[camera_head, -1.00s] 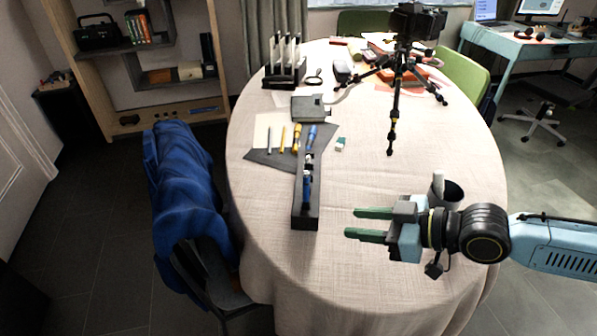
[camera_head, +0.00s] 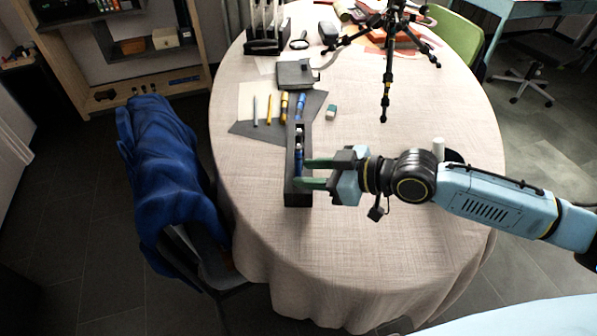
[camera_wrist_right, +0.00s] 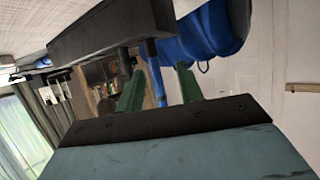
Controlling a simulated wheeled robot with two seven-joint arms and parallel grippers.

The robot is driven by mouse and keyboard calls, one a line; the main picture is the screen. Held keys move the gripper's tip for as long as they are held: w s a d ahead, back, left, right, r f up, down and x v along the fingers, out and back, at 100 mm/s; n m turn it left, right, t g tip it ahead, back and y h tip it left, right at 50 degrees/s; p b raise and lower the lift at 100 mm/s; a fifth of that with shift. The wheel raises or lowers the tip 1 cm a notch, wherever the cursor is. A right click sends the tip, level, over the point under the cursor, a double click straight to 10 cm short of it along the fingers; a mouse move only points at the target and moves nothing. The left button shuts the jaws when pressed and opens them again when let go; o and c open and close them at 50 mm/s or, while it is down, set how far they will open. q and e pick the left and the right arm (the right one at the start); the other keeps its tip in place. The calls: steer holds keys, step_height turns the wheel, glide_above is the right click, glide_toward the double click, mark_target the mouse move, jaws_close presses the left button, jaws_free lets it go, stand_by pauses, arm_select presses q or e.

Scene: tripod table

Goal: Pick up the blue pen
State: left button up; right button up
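A blue pen (camera_head: 299,154) stands in a long dark holder (camera_head: 297,198) near the left side of the table, with another dark-topped item just behind it. My right gripper (camera_head: 301,172) reaches in from the right with its green fingers apart, tips over the holder beside the pen. In the right wrist view, the gripper (camera_wrist_right: 158,80) is open. A thin blue shaft (camera_wrist_right: 156,85), apparently the pen, shows between the fingers, with the dark holder (camera_wrist_right: 105,30) above in the picture. I cannot tell whether either finger touches it. My left gripper is not in view.
Behind the holder, a blue marker (camera_head: 301,106), a yellow one (camera_head: 284,107) and thinner pens lie on dark and light sheets. A white-green eraser (camera_head: 331,112), a grey box (camera_head: 296,73) and a tripod (camera_head: 387,75) stand further back. A chair with a blue jacket (camera_head: 165,165) is left.

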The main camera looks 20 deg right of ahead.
steer(key=shift+w+r+b+x, duration=0.15)
steer(key=shift+b+x, duration=0.25)
steer(key=shift+x, duration=0.9)
steer(key=shift+w+r+b+x, duration=0.15)
steer(key=shift+b+x, duration=0.2)
steer(key=shift+x, duration=1)
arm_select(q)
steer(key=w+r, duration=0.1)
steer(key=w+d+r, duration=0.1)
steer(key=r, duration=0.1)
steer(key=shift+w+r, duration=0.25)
arm_select(e)
steer(key=shift+d+f, duration=0.1)
steer(key=shift+d, duration=0.05)
jaws_close()
